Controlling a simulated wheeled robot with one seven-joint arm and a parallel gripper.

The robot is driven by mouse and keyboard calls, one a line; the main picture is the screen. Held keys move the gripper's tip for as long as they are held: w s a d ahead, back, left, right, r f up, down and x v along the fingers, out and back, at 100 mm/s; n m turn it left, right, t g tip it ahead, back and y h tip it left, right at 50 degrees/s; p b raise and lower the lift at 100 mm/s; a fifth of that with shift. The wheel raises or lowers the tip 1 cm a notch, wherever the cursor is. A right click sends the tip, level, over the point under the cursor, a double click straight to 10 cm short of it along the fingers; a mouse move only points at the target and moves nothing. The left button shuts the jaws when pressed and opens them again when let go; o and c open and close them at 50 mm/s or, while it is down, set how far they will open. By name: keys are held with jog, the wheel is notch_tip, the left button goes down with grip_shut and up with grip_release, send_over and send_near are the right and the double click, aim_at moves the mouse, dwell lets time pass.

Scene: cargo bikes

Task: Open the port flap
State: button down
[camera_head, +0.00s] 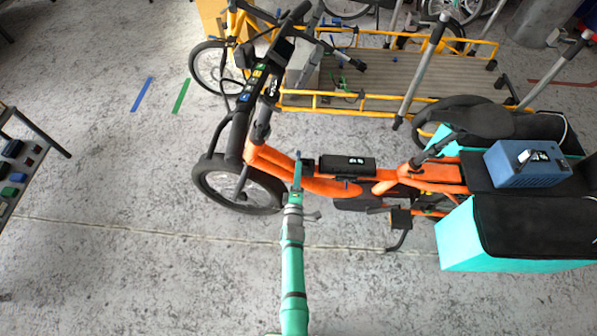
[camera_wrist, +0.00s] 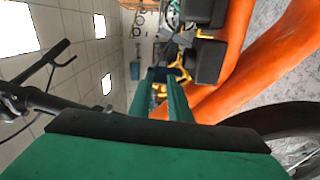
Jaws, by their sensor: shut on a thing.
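The orange cargo bike (camera_head: 325,187) stands in the middle of the head view, with a black battery box (camera_head: 347,165) on its frame. My gripper (camera_head: 298,162) is at the orange frame, just left of this box. In the wrist view its two green fingers (camera_wrist: 166,90) point forward, close together, beside the orange tubes (camera_wrist: 255,60) and dark blocks (camera_wrist: 207,62). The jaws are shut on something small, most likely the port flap. The flap itself cannot be made out clearly, and how far it is open cannot be told.
A yellow cargo bike (camera_head: 335,103) stands close behind. Turquoise side bags (camera_head: 457,235) and a blue box (camera_head: 525,165) are at the orange bike's rear. A table with small items (camera_head: 17,165) is at the left edge. The floor at front left is clear.

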jog(key=shift+a, duration=0.4)
jog(key=c, duration=1.8)
grip_release()
jog(key=shift+o, duration=0.8)
jog(key=shift+w+d, duration=0.1)
jog(key=shift+w, duration=0.05)
jog(key=s, duration=1)
jog(key=shift+s, duration=0.4)
jog(key=shift+w, duration=0.1)
